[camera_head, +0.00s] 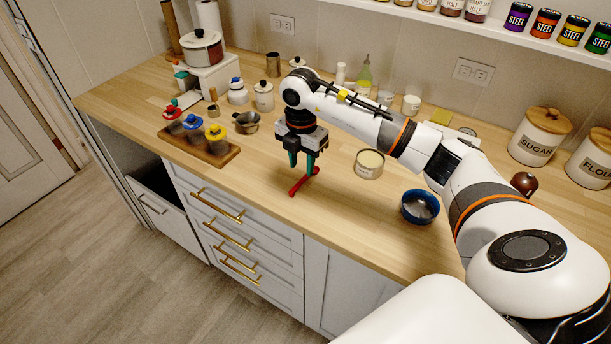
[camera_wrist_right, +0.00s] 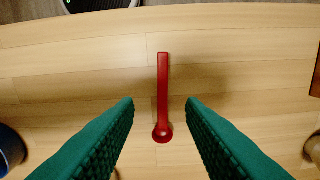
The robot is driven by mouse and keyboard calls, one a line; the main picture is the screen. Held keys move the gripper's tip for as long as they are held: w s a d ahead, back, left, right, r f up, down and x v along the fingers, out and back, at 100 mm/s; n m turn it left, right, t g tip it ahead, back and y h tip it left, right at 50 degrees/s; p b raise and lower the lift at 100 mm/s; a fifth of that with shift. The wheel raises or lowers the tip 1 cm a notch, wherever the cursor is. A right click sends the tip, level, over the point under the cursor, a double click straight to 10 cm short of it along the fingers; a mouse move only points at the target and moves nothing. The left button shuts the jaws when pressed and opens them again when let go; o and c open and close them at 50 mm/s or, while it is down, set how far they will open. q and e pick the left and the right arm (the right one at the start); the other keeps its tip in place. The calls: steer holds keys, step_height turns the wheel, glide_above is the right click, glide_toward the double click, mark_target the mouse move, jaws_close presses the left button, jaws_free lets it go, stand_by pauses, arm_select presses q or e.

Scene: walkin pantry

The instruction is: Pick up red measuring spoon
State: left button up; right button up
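The red measuring spoon (camera_head: 299,185) lies on the wooden counter near its front edge. In the right wrist view the red measuring spoon (camera_wrist_right: 163,90) lies lengthwise between the two fingers, its small round bowl close to the fingertips and its handle stretching away. My right gripper (camera_head: 301,165) points down over the spoon, with green fingers apart on either side of it. In the right wrist view the gripper (camera_wrist_right: 160,108) is open and holds nothing. My left gripper is not in view.
An open tin (camera_head: 369,163) and a blue bowl (camera_head: 419,206) stand to the right on the counter (camera_head: 340,212). A wooden tray (camera_head: 222,157) with several colour-lidded jars is at left. Canisters and bottles line the back. Counter around the spoon is clear.

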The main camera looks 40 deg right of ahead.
mark_target(300, 182)
steer(key=shift+a+f+p, duration=0.1)
steer(key=shift+f+p, duration=0.25)
steer(key=shift+f, duration=0.3)
step_height(300, 182, down, 4)
steer(key=shift+a+r+p, duration=0.1)
steer(key=shift+r+p, duration=0.1)
steer(key=shift+p, duration=0.4)
steer(key=shift+w+f, duration=0.1)
steer(key=shift+f, duration=0.3)
steer(key=shift+c, duration=0.4)
jaws_close()
